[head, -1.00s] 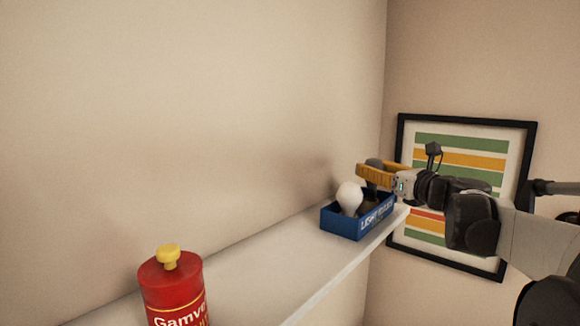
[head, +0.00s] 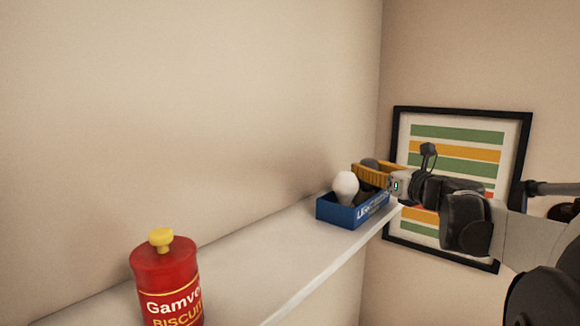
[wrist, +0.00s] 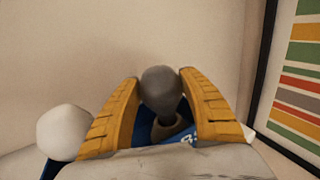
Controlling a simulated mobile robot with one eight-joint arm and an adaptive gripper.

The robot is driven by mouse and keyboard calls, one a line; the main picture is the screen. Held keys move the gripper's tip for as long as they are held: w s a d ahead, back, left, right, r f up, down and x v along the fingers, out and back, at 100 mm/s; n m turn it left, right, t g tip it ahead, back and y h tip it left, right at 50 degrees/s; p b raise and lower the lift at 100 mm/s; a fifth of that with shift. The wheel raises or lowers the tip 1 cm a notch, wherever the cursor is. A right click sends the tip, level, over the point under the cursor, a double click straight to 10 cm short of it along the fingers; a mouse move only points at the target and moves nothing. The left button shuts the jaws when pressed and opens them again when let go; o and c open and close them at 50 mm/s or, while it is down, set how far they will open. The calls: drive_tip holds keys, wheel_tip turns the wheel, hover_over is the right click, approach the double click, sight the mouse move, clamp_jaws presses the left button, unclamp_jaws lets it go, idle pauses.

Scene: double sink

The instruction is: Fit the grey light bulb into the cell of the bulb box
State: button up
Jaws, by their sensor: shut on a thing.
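The grey light bulb (wrist: 160,88) is between the two yellow fingers of my gripper (wrist: 160,95), which is shut on it. In the wrist view its neck points down toward a dark round opening in the blue bulb box (head: 340,215). I cannot tell how deep its base sits in the cell. A white bulb (head: 345,187) stands in the box on the left, beside my left finger in the wrist view (wrist: 62,132).
The box stands on a narrow white shelf (head: 270,255) against the wall. A red biscuit tin (head: 167,280) with a yellow knob stands at the near end. A framed striped picture (head: 455,150) hangs on the wall behind my arm. The shelf between tin and box is clear.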

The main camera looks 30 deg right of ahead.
drive_tip(key=shift+f, duration=0.35)
drive_tip(key=o, duration=0.9)
drive_tip(key=s, duration=1.2)
drive_tip(key=shift+a, duration=0.35)
drive_tip(key=shift+d, duration=0.1)
